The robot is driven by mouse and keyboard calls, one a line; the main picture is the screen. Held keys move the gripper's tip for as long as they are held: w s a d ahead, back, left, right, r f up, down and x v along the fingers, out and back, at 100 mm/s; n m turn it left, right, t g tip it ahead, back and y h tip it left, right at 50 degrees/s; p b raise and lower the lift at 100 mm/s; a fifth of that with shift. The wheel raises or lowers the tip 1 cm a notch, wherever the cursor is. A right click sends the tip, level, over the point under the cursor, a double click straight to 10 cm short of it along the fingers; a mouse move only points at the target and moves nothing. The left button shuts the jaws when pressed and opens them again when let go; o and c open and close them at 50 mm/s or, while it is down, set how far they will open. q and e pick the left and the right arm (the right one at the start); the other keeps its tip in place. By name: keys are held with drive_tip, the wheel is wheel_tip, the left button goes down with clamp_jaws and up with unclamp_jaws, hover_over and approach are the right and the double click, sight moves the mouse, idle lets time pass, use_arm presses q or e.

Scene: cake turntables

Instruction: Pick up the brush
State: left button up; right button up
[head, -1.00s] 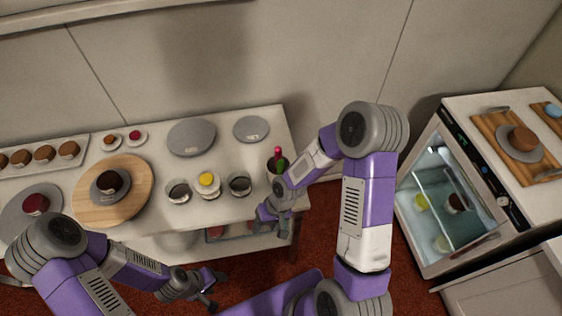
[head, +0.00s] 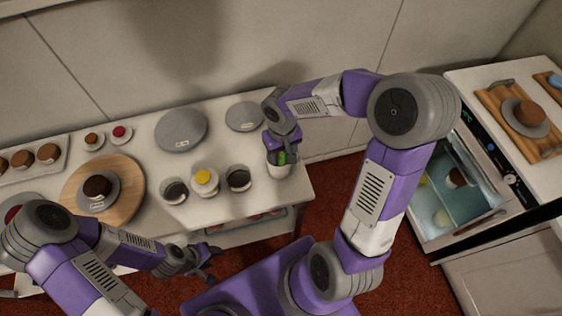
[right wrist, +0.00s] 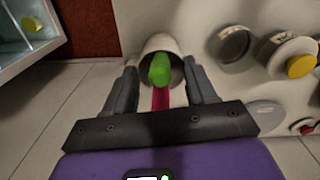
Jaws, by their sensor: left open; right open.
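A white cup (head: 281,170) stands at the right end of the counter. A green piece (head: 282,158) shows at its mouth. In the right wrist view the cup (right wrist: 160,44) holds this green piece (right wrist: 159,68), with a red-pink part (right wrist: 160,98) below it in the picture; I cannot tell which part is the brush. My right gripper (head: 282,147) is over the cup, and in the right wrist view its open fingers (right wrist: 160,85) stand either side of the green and red-pink parts, with nothing clamped. My left gripper (head: 212,262) is open and empty in front of the counter.
Two dark-filled jars (head: 175,190) (head: 238,179) and a yellow-topped jar (head: 205,181) stand left of the cup. Grey turntables (head: 181,131) (head: 245,116) are behind. A wooden board (head: 130,205) bears a cake. An open glass-fronted cabinet (head: 455,200) stands at right.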

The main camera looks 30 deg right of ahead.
sight(281, 163)
drive_tip(key=shift+w+f, duration=0.1)
drive_tip(key=shift+f, duration=1.05)
clamp_jaws()
drive_tip(key=shift+r, duration=0.1)
